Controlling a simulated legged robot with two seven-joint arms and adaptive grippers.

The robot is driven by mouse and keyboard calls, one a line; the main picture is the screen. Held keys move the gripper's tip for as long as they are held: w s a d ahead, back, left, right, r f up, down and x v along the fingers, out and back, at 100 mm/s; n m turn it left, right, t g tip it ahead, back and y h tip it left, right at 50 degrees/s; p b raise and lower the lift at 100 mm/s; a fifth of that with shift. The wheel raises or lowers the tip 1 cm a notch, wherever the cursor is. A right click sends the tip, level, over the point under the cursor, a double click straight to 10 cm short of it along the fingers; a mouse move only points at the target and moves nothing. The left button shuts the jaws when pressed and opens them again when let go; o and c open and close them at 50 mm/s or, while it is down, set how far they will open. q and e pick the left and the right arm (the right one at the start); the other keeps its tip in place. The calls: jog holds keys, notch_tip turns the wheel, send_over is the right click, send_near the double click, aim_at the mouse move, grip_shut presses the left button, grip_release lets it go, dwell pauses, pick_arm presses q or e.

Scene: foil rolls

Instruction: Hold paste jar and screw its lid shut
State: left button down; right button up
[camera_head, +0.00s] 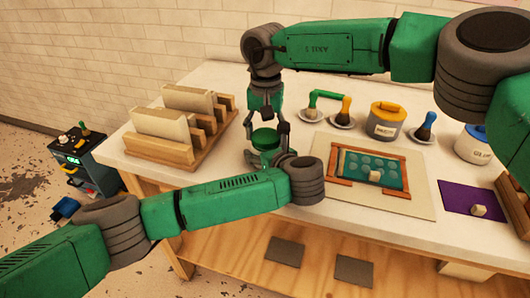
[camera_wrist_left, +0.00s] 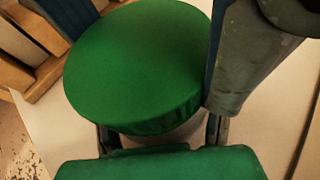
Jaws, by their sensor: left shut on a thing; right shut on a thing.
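The paste jar stands on the white table; its round green lid (camera_head: 265,138) shows from above in the head view. The lid (camera_wrist_left: 137,62) fills much of the left wrist view, with a strip of the pale jar body (camera_wrist_left: 182,133) below it. My right gripper (camera_head: 267,131) points down from above, its fingers shut on either side of the lid. One of its grey fingers stands at the lid's right edge in the wrist view. My left gripper (camera_wrist_left: 162,138) is shut on the jar body, low beneath the lid. My left wrist and the lid hide most of the jar.
A wooden rack (camera_head: 165,148) with pale boards stands left of the jar. To the right lie a framed green screen (camera_head: 372,168) on a board and a purple mat (camera_head: 470,198). Brushes on saucers and a yellow-lidded pot (camera_head: 385,122) stand behind.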

jog(key=shift+s+a, duration=0.15)
jog(key=shift+a, duration=0.25)
jog(key=o, duration=1.3)
jog(key=shift+d, duration=0.1)
jog(key=shift+d, duration=0.1)
jog(key=shift+r, duration=0.2)
notch_tip(320, 180, up, 4)
jog(key=shift+r, duration=0.1)
